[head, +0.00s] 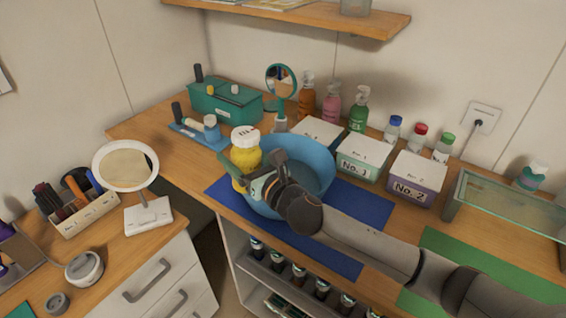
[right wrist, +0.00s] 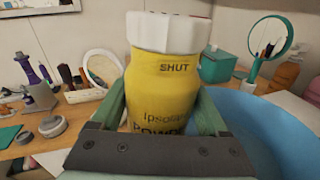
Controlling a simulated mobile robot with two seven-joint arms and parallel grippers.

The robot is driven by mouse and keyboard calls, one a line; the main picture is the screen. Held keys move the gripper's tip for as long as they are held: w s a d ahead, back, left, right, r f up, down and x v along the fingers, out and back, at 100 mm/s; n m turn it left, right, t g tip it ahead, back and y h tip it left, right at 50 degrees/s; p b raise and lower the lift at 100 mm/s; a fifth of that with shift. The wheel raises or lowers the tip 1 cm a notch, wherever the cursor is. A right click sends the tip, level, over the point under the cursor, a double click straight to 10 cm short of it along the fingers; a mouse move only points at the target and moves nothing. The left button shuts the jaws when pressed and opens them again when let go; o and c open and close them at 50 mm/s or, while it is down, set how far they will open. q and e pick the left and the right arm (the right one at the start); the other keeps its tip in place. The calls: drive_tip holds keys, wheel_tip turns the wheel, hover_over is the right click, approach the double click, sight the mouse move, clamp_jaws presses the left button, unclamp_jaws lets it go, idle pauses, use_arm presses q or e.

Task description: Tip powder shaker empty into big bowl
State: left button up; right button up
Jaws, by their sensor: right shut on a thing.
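The powder shaker (head: 245,152) is a yellow jar with a white lid. It is upright, at the left rim of the big blue bowl (head: 318,160). In the right wrist view the shaker (right wrist: 165,85) stands between the green fingers, with "SHUT" and part of "POWDER" readable on it. My right gripper (head: 245,180) is shut on the shaker's body. The bowl also shows at the right of the right wrist view (right wrist: 265,120). The bowl stands on a blue mat (head: 358,208); its inside is partly hidden by my right gripper. My left gripper is not in view.
Behind the bowl stand boxes marked No. 1 (head: 362,160) and No. 2 (head: 414,185), with several bottles. A round mirror (head: 281,80) and a teal box (head: 225,105) are at the back left. A glass tray (head: 505,205) is at the right.

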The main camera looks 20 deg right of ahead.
drive_tip(key=shift+w+d+m, duration=0.15)
drive_tip(key=shift+d+m, duration=0.1)
drive_tip(key=shift+m, duration=0.35)
drive_tip(key=d+f+m+g+b, duration=0.1)
drive_tip(key=m, duration=0.3)
drive_tip(key=w+d+f+m+g+y+b, duration=0.1)
drive_tip(key=m, duration=0.3)
drive_tip(key=w+d+f+m+g+b, duration=0.1)
drive_tip(key=m, duration=0.3)
drive_tip(key=shift+w+d+y, duration=0.2)
drive_tip(key=shift+d+y, duration=0.1)
drive_tip(key=shift+d, duration=0.05)
drive_tip(key=shift+w+d+f+m+b, duration=0.1)
drive_tip(key=shift+f+m+b, duration=0.25)
drive_tip(key=shift+m+b, duration=0.2)
drive_tip(key=shift+w+d+r+m+g+y, duration=0.1)
drive_tip(key=shift+d+r+m+g+y, duration=0.15)
drive_tip(key=shift+m, duration=0.45)
drive_tip(key=shift+w+d+r+m+g+y, duration=0.15)
drive_tip(key=shift+r+m+y, duration=0.15)
drive_tip(key=shift+m, duration=0.35)
idle(1.3)
